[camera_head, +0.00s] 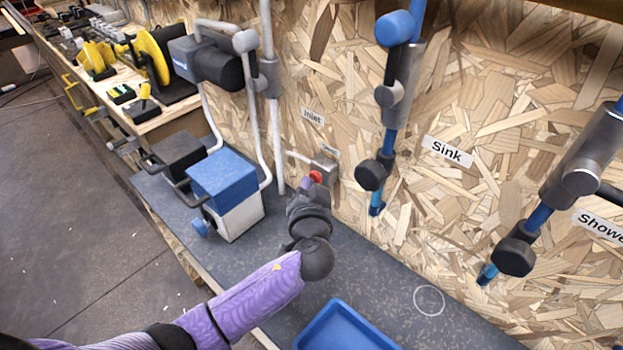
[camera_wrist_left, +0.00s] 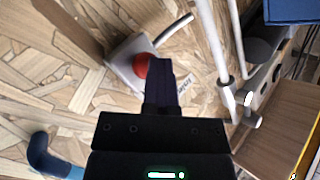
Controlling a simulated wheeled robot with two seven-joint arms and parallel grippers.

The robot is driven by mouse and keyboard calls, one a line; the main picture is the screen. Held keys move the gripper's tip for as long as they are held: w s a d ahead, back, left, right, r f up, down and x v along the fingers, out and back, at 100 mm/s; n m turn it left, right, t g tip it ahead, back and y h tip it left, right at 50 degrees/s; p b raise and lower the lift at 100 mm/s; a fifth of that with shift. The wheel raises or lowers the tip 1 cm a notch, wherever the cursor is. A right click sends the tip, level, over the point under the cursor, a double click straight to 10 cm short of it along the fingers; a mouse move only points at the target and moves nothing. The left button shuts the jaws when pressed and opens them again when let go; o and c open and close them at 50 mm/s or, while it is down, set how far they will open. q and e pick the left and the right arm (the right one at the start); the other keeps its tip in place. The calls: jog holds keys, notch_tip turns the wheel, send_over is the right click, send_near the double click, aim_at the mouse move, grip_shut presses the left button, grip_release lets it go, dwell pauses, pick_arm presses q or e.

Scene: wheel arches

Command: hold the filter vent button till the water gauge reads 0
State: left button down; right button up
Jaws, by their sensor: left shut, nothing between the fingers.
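The red button (camera_head: 316,176) sits on a small grey box (camera_head: 325,168) on the chipboard wall, under a small label I cannot read clearly. My left gripper (camera_head: 305,184) is shut and empty, with its tips right by the button. In the left wrist view the shut fingers (camera_wrist_left: 161,72) overlap the right edge of the red button (camera_wrist_left: 140,65); I cannot tell whether they touch or press it. I cannot make out a water gauge reading in either view. My right gripper is not in view.
A blue and white box (camera_head: 225,190) with pipes stands left of my gripper on the dark counter (camera_head: 250,250). A blue tray (camera_head: 335,328) lies at the front.

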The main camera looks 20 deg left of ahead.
pick_arm(q)
jog(key=shift+s, duration=0.1)
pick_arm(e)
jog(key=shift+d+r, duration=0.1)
pick_arm(q)
jog(key=shift+s+a+p, duration=0.3)
jog(key=shift+s+p, duration=0.05)
jog(key=shift+s, duration=0.4)
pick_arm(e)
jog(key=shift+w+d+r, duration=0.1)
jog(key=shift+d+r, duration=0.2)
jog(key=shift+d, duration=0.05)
pick_arm(q)
jog(key=s, duration=0.1)
jog(key=s+a+p, duration=0.1)
jog(key=s, duration=0.2)
jog(key=shift+s+a, duration=0.35)
jog(key=shift+s, duration=0.05)
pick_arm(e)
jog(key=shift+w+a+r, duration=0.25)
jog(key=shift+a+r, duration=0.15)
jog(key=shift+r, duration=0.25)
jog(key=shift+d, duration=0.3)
